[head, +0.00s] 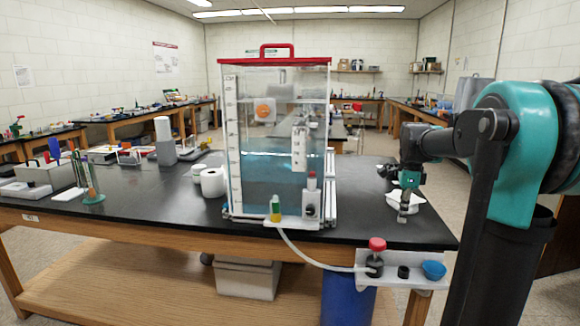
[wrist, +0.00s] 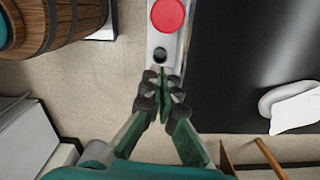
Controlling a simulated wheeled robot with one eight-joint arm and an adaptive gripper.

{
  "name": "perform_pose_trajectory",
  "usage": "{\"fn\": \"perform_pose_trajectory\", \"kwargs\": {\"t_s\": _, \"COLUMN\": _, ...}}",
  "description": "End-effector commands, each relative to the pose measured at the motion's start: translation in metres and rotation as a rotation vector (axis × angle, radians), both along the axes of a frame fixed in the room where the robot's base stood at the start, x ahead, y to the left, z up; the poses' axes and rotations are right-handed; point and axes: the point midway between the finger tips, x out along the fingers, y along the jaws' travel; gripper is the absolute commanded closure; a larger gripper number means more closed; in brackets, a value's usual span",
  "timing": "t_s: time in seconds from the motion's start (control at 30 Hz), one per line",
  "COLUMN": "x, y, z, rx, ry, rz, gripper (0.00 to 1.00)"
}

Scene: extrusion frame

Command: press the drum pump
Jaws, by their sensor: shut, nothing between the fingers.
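The drum pump has a red round knob (head: 377,244) on a dark body, standing on a white bracket (head: 394,282) at the front right corner of the bench. In the wrist view the red knob (wrist: 168,14) is at the top, cut by the frame edge, ahead of my fingertips. My gripper (head: 403,217) hangs pointing down near the bench corner, above and right of the knob in the head view. It also shows in the wrist view (wrist: 165,88), with its fingers together and nothing held. It is apart from the knob.
A clear hose (head: 305,258) runs to the red-lidded tank (head: 275,62). A white dish (head: 417,197) lies behind my gripper. A blue drum (head: 347,302) stands below.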

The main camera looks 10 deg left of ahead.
Motion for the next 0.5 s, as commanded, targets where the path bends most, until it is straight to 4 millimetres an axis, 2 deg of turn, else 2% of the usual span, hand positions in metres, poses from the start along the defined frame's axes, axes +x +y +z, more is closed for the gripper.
{"fn": "perform_pose_trajectory", "kwargs": {"t_s": 0.3, "x": 0.014, "y": 0.0, "z": 0.042, "rx": 0.0, "ry": 0.0, "rz": 0.247, "gripper": 1.0}}
{"fn": "perform_pose_trajectory", "kwargs": {"t_s": 0.5, "x": 0.016, "y": 0.0, "z": 0.051, "rx": 0.0, "ry": 0.0, "rz": 0.31, "gripper": 1.0}}
